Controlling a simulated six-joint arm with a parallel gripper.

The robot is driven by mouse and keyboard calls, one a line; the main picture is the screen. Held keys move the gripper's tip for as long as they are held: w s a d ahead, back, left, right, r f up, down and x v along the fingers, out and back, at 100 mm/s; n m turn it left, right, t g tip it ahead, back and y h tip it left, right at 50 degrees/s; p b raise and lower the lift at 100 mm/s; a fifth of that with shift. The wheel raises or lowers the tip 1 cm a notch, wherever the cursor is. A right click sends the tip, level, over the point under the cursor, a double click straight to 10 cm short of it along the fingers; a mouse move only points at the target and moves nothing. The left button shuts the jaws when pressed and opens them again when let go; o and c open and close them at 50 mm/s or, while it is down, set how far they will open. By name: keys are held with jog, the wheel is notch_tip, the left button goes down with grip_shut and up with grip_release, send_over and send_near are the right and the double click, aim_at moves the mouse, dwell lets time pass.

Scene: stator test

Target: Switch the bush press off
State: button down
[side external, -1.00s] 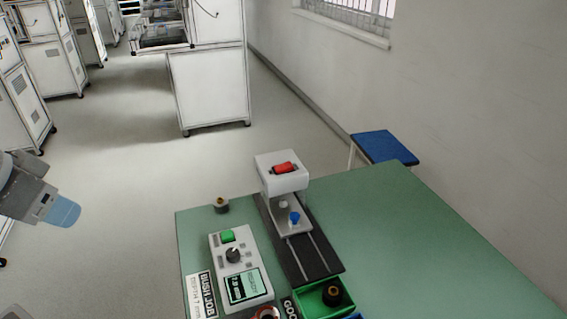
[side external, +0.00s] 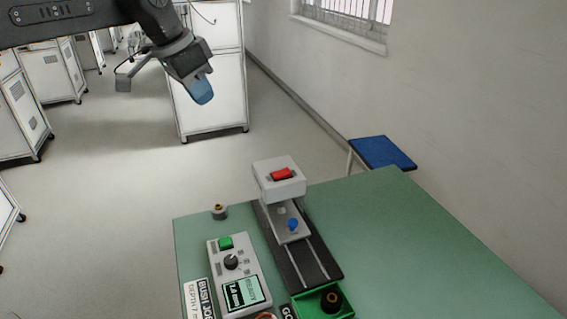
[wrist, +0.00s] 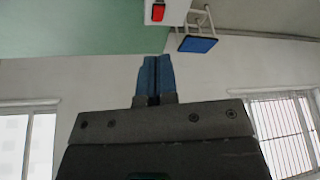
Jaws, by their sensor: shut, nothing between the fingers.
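The bush press (side external: 279,178) is a white head on a dark rail base on the green table. A red rocker switch (side external: 282,173) sits on its top face. The press head also shows at the top of the wrist view, with the red switch (wrist: 158,12) on it. My gripper (side external: 203,92) has blue fingers and is in the air beyond and left of the press, well above the table. Its fingers (wrist: 155,77) are shut together with nothing between them and are apart from the press. I cannot tell which way the switch is set.
A control box (side external: 238,275) with a green button, a dark knob and a screen stands left of the press. A small bush (side external: 219,212) stands near the table's back left edge. A green bin (side external: 322,303) holds a dark ring. A blue stool (side external: 381,152) stands behind. The table's right side is clear.

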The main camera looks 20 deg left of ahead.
aim_at(287, 172)
jog(key=w+d+f+m, duration=0.1)
jog(key=w+d+f, duration=0.2)
jog(key=w, duration=0.3)
jog(key=w+d+f+m+g, duration=0.1)
jog(key=w+d+f+m, duration=0.1)
jog(key=w+d+f, duration=0.2)
jog(key=shift+w+f+m+h, duration=0.3)
jog(key=shift+w+f+h, duration=0.1)
jog(key=shift+w+f, duration=0.5)
jog(key=shift+f, duration=0.15)
jog(key=x, duration=1.3)
jog(key=shift+s+a+f, duration=0.1)
jog(key=shift+s+f, duration=0.2)
jog(key=shift+f, duration=0.2)
